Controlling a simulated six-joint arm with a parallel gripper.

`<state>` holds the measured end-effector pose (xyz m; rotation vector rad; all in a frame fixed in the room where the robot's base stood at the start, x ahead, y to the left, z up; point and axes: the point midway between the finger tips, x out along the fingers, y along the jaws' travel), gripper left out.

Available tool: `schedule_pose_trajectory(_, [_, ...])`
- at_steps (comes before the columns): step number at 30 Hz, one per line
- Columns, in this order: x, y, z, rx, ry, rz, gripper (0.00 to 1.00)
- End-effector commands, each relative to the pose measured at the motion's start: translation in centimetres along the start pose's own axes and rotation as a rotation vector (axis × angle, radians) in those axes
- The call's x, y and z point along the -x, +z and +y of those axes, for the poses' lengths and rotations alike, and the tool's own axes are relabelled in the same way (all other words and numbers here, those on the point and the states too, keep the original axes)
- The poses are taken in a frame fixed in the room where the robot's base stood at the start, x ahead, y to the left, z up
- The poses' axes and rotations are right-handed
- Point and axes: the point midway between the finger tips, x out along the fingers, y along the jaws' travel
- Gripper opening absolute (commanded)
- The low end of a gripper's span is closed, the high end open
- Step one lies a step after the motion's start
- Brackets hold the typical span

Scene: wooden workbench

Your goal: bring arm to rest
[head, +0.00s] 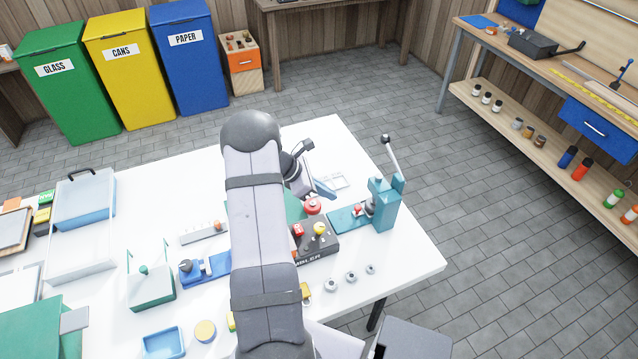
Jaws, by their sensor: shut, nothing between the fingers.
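My arm rises from the bottom middle of the head view and bends over the white table (420,262). My gripper (322,190) shows small and partly hidden beyond the arm, above the far right part of the table. It is shut with nothing between its fingers. A dark control box (318,240) with a red button and a yellow knob stands just right of the arm. A teal lever press (384,205) stands to the right of the gripper, apart from it. The arm hides part of the table's middle.
Left of the arm are a blue fixture (212,268), a green-and-white holder (150,288), a blue tray (163,343) and a clear-sided box (85,205). Small round metal parts (351,277) lie right of the arm. The table's right corner is bare.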

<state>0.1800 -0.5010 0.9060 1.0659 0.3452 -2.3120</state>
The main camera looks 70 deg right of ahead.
Motion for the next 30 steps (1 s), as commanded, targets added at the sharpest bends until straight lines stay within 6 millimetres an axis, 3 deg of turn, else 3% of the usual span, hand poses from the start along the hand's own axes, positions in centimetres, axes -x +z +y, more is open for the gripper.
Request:
schedule_pose_trajectory(5, [0.1,-0.1,0.0,-0.001,0.002,0.002,0.0])
schedule_pose_trajectory(8, [1.5,-0.9,0.1,-0.016,0.014,0.017,0.0])
schedule_pose_trajectory(11, [4.2,-2.6,-0.2,-0.05,0.031,0.052,0.0])
schedule_pose_trajectory(17, [13.2,-8.6,-3.0,-0.173,0.067,0.185,0.0])
schedule_pose_trajectory(20, [18.3,-12.0,-6.3,-0.247,0.069,0.274,0.0])
schedule_pose_trajectory(24, [24.4,-16.2,-12.3,-0.349,0.042,0.401,0.0])
schedule_pose_trajectory(30, [30.2,-20.1,-22.6,-0.474,-0.051,0.559,0.0])
